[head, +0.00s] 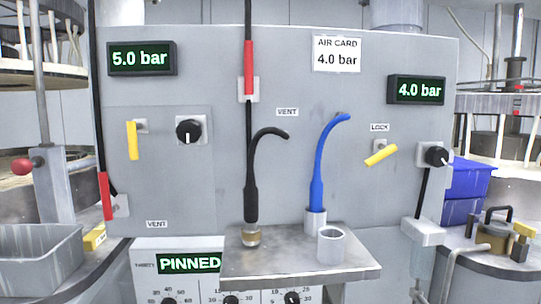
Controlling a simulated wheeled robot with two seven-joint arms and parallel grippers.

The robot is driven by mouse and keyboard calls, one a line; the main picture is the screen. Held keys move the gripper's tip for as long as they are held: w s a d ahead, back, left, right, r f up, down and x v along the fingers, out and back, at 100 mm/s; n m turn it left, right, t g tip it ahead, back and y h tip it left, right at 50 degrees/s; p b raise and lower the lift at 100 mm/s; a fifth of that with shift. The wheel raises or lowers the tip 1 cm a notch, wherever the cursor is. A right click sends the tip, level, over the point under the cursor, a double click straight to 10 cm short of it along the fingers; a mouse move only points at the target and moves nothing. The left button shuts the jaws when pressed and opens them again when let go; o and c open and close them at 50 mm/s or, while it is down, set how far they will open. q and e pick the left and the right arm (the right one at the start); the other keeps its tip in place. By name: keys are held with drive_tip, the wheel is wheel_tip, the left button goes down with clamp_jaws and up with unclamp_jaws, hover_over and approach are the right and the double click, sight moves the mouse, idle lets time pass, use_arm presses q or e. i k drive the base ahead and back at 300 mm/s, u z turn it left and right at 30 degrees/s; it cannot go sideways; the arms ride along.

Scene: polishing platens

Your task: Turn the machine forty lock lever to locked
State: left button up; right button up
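A LOCK label (380,127) is on the right part of the grey machine panel (215,70). Just under it, a yellow lever (380,155) sits on a small pale mount. Its handle is tilted, with the left end lower than the right. No locked or unlocked mark is readable beside it. A second yellow lever (132,140) hangs nearly straight down on the left part of the panel. I see no machine number forty. Neither of my grippers is in view.
A metal shelf (290,268) juts out below, with a black hose (250,190), a blue hose (318,180) and an empty grey cup (331,245). Displays read 5.0 bar (141,58), 4.0 bar (418,90) and PINNED (189,263).

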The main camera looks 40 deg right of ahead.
sight(387, 150)
drive_tip(key=u, duration=0.8)
drive_tip(key=k, duration=0.9)
drive_tip(key=z, duration=3.55)
drive_tip(key=i, duration=0.1)
drive_tip(key=u, duration=2.7)
